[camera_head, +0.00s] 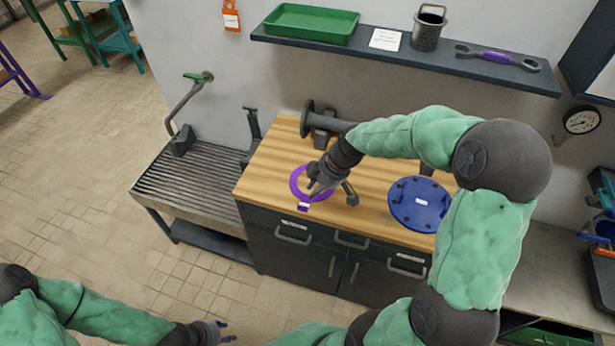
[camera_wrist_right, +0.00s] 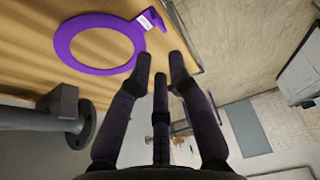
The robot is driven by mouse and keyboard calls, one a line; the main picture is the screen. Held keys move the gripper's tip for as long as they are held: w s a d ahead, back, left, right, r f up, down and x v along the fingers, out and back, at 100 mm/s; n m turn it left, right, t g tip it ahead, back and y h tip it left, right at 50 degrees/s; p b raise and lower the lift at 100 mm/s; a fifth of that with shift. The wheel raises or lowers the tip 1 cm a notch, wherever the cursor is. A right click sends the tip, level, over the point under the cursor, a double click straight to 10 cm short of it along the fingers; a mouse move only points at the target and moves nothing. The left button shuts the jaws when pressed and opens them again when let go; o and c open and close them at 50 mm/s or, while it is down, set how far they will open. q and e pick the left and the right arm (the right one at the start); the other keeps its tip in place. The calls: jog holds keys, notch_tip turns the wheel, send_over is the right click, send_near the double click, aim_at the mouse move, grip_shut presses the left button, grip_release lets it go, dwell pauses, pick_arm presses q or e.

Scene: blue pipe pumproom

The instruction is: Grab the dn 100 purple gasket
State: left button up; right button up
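The purple gasket (camera_head: 295,184) is a flat ring with a tab and a small white label. It lies on the wooden worktop (camera_head: 272,160) near its front edge.
A blue round flange (camera_head: 420,204) lies right of the gasket. A dark pipe piece (camera_head: 322,125) stands behind it. A slatted bench (camera_head: 195,185) adjoins at left. A shelf (camera_head: 400,65) above holds a green tray (camera_head: 311,24), a metal cup (camera_head: 428,30) and a wrench (camera_head: 498,57).

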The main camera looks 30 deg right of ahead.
jog(key=b, duration=0.1)
send_near(300, 209)
jog(key=shift+w+a+f, duration=0.1)
jog(key=shift+w+f, duration=0.2)
jog(key=shift+f, duration=0.2)
jog(key=shift+w+f, duration=0.3)
jog(key=shift+f, duration=0.25)
jog(key=b+x, duration=0.1)
jog(key=x, duration=0.4)
jog(key=shift+b, duration=0.3)
jog(key=shift+s, duration=0.1)
grip_shut()
